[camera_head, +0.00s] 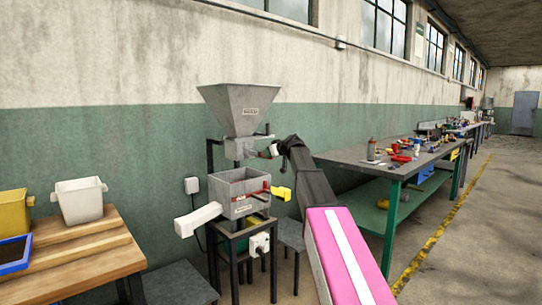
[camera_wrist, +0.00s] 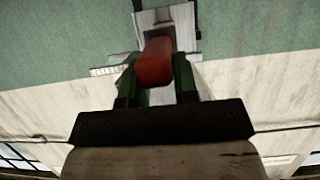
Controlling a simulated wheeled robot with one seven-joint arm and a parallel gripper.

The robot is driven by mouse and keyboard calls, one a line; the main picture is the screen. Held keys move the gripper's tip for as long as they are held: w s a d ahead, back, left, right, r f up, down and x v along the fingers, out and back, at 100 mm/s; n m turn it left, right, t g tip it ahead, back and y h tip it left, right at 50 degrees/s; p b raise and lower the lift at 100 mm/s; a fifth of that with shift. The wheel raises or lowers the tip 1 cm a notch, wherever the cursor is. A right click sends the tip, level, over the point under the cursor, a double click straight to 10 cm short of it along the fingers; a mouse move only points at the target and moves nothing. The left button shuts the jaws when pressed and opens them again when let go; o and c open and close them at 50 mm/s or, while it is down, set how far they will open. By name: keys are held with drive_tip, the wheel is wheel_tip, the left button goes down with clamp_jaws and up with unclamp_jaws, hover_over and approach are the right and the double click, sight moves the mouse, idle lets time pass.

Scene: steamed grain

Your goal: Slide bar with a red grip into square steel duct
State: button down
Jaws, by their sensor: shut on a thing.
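The red grip (camera_wrist: 155,63) of the bar is between my gripper's green fingers (camera_wrist: 156,80), and my gripper is shut on it. The grip points away from my wrist, toward grey steel parts that I take to be the square steel duct (camera_wrist: 184,14). The grip hides the bar's far end, so I cannot tell how far it is inside. In the head view my gripper (camera_head: 271,151) is at the right side of the narrow section under the grey hopper (camera_head: 242,107). A little red of the grip (camera_head: 274,149) shows there.
A wooden table (camera_head: 85,255) with bins is at left. A long green-legged workbench (camera_head: 400,172) with tools is at right.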

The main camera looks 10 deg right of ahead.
sight(257, 152)
drive_tip(key=shift+w+a, duration=0.5)
drive_tip(key=shift+w, duration=0.1)
drive_tip(key=shift+w+a, duration=0.65)
drive_tip(key=shift+w, duration=0.25)
drive_tip(key=shift+w+a, duration=0.65)
drive_tip(key=shift+w, duration=0.3)
drive_tip(key=shift+w+a, duration=0.65)
drive_tip(key=shift+w, duration=0.25)
idle(2.2)
drive_tip(key=c, duration=0.8)
unclamp_jaws()
